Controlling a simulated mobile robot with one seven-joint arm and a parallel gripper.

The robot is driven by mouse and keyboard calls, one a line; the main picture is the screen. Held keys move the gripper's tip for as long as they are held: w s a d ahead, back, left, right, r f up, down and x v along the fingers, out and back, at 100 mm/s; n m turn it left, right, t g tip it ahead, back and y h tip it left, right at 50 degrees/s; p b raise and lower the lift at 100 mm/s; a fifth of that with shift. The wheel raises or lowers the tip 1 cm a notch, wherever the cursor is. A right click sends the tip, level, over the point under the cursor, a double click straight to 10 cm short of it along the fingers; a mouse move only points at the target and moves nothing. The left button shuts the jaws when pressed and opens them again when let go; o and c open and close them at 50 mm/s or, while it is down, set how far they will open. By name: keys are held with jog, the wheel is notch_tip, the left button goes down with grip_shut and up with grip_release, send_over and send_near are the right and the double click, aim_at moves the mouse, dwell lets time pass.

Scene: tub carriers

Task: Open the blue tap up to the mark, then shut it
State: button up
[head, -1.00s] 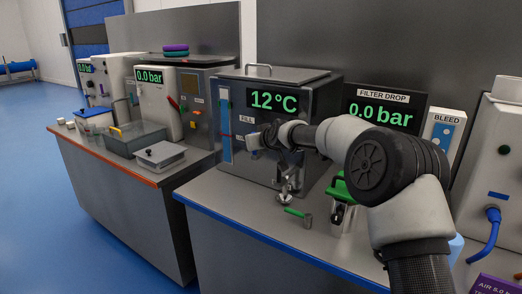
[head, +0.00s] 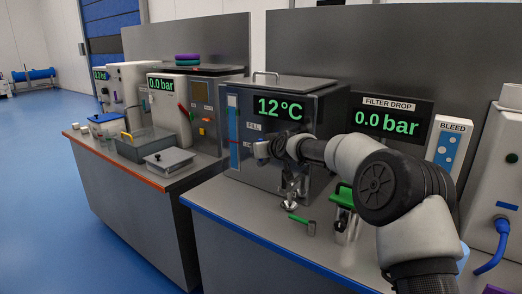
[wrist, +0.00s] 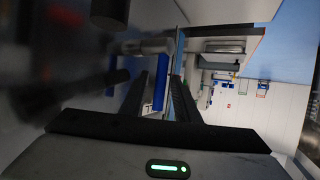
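The steel tank (head: 318,110) reads 12 °C and has a FILL label. A tall sight gauge (head: 233,125) with blue in it and a thin red line stands on its front left. My gripper (head: 262,151) is close to the tank front, just right of the gauge and below the FILL label. In the wrist view my gripper (wrist: 164,80) has its two fingers apart. A blue piece (wrist: 159,84) shows between them; I cannot tell whether it is the blue tap or whether the fingers touch it. In the head view the blue tap cannot be made out behind my gripper.
A green-handled tap (head: 301,219) sticks out low in front of the tank. Another green handle (head: 344,194) stands to its right below the FILTER DROP display (head: 390,119). A grey box (head: 168,159) lies on the left bench. The blue-edged counter front is mostly clear.

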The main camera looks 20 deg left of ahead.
jog(key=shift+s+d, duration=0.1)
jog(key=v, duration=1.7)
jog(key=shift+p, duration=0.45)
jog(key=shift+r, duration=0.1)
